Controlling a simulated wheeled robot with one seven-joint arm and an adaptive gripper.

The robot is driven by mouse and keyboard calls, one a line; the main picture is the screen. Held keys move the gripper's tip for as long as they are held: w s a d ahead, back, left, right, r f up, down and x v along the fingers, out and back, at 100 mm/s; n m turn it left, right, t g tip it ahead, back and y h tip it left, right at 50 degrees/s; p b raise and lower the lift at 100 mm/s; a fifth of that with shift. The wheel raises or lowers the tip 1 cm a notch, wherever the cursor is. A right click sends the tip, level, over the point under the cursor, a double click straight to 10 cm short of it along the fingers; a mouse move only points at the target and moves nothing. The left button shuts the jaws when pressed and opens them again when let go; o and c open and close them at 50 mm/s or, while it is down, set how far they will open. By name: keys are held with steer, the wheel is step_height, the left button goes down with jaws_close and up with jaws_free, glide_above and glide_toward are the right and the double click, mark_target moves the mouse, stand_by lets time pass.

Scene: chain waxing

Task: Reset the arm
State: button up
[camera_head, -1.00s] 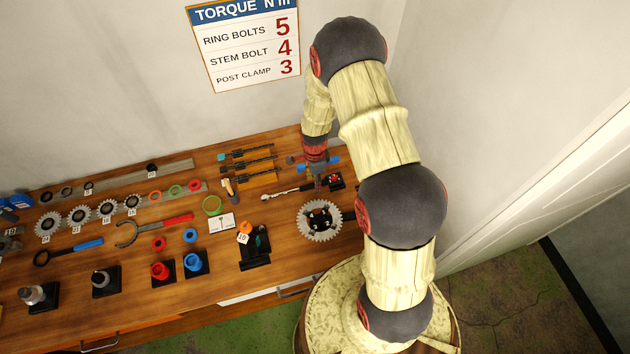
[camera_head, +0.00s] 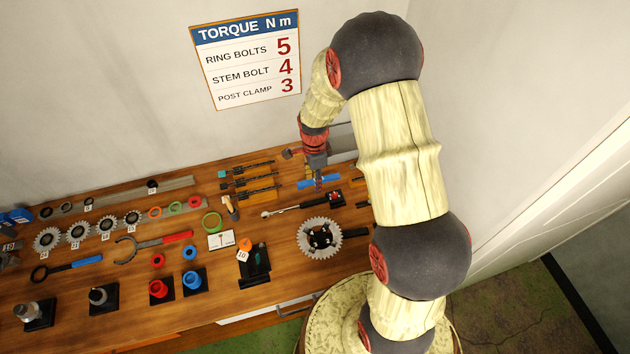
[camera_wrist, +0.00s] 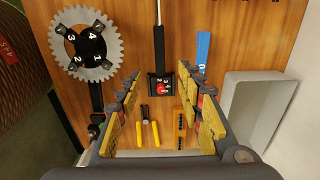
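My arm rises from its base at the right of the head view and bends down at the back of the wooden bench (camera_head: 200,270). My gripper (camera_head: 318,180) hangs above the bench's back right part, partly over a blue tool (camera_head: 325,182). In the wrist view my gripper (camera_wrist: 165,105) has its two yellow-padded fingers wide apart with nothing held between them. Below the fingers lie a small black block with a red dial (camera_wrist: 162,88) and yellow-handled pliers (camera_wrist: 148,130), all apart from the fingers.
A toothed chainring (camera_head: 320,238) lies front of the gripper. A grey bin (camera_wrist: 255,105) stands at the wrist view's right. Sprockets, cups and tools fill the bench's left. Walls stand behind and right.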

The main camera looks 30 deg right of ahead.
stand_by(0.4)
steer(key=s+a+r+n+t+b, duration=0.2)
steer(key=s+a+r+n+b, duration=0.1)
steer(key=s+n+b, duration=0.3)
steer(key=s+a+r+n+t+b, duration=0.2)
steer(key=s+a+r+n+b, duration=0.2)
steer(key=s+n+b, duration=0.3)
steer(key=s+a+r+n+t+b, duration=0.1)
steer(key=s+a+r+n+b, duration=0.2)
steer(key=s+r+n+b, duration=0.2)
steer(key=s+n+b, duration=0.2)
steer(key=s+b, duration=0.1)
steer(key=b, duration=0.1)
steer(key=shift+s+a+t, duration=0.15)
steer(key=shift+s+t, duration=0.1)
steer(key=shift+t, duration=0.15)
steer(key=shift+r, duration=0.15)
